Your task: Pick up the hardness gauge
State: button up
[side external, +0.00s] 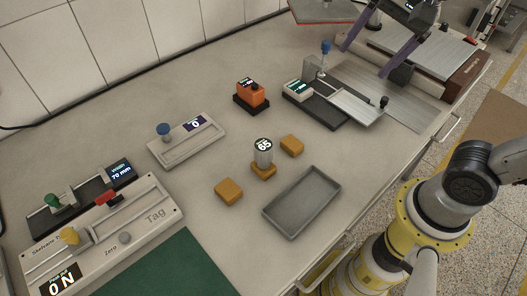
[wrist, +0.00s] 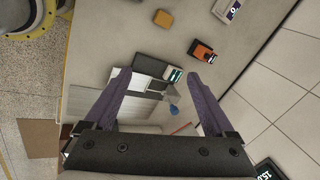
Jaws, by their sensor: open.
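The hardness gauge (side external: 263,152) looks to be the small grey cylinder with a dark round display reading 65. It stands upright on a yellow-orange block (side external: 264,170) near the middle of the bench. I do not see it in the wrist view. My gripper (side external: 364,62) is open and empty, up at the top right of the side view, well away from the gauge. Its two purple fingers are spread wide in the wrist view (wrist: 157,78), over the metal-plate apparatus.
Two more yellow-orange blocks (side external: 228,190) (side external: 291,146) flank the gauge. A grey tray (side external: 302,208) lies in front of it. An orange device (side external: 251,93) stands behind.

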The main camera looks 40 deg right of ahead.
jog(key=w+a+f+m+g, duration=0.1)
jog(key=w+a+m, duration=0.2)
jog(key=w+a, duration=0.25)
jog(key=g, duration=0.3)
send_near(263, 144)
jog(key=shift+w+a+h, duration=0.2)
jog(key=shift+a+h, duration=0.05)
jog(key=shift+h, duration=0.05)
notch_tip(263, 144, down, 8)
jog(key=shift+r, duration=0.2)
jog(key=shift+s+f, duration=0.15)
jog(key=shift+f, duration=1.3)
jog(key=shift+s+f, duration=0.1)
jog(key=shift+f, duration=1.4)
grip_shut()
